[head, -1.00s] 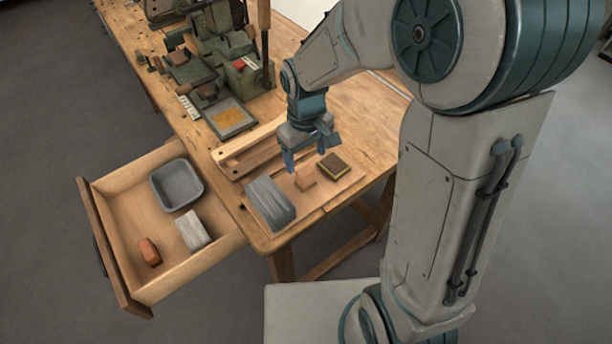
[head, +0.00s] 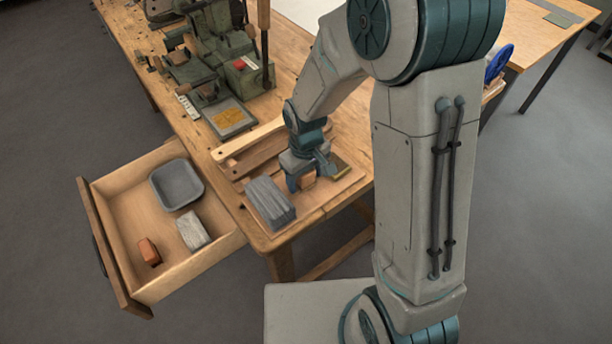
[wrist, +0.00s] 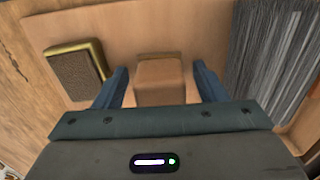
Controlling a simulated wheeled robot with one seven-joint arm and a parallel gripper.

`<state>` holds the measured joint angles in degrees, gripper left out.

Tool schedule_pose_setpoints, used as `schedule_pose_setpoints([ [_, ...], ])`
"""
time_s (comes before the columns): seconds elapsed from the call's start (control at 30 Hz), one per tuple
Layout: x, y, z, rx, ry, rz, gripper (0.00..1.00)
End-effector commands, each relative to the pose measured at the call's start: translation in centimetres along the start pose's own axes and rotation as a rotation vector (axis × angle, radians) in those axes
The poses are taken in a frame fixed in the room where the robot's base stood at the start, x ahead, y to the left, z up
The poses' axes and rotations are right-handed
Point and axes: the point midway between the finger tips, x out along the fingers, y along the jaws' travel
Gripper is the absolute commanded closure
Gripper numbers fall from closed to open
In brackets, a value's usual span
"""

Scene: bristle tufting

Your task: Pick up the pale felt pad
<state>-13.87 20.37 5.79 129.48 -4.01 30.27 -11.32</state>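A small tan block (head: 308,183), which I take for the pale felt pad although its material is unclear, stands on a thin board (head: 318,203) at the bench's near corner. It also shows in the wrist view (wrist: 160,82). My gripper (head: 306,181) is low over the board with its fingers on either side of the block. In the wrist view my gripper (wrist: 161,86) is open, with a gap between each finger and the block. The block's near lower part is hidden by the gripper body there.
A grey streaked block (head: 270,203) and a dark brown pad with a yellowish edge (wrist: 76,68) flank the tan block. Wooden strips (head: 248,140) lie behind. The open drawer (head: 140,212) holds a grey tray (head: 176,186), a pale grey block (head: 193,230) and an orange-brown block (head: 149,252).

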Motion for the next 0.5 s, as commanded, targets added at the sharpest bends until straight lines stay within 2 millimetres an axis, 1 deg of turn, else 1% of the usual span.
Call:
schedule_pose_setpoints([
  [0.03, -0.01, 0.00, 0.00, 0.000, 0.000, 0.000, 0.50],
  [0.13, -0.02, 0.00, 0.00, 0.000, 0.000, 0.000, 0.78],
  [0.23, -0.03, 0.00, 0.00, 0.000, 0.000, 0.000, 0.79],
  [0.27, -0.03, 0.00, 0.00, 0.000, 0.000, 0.000, 0.83],
  [0.5, -0.22, 0.01, -0.01, 0.000, 0.000, 0.000, 0.83],
])
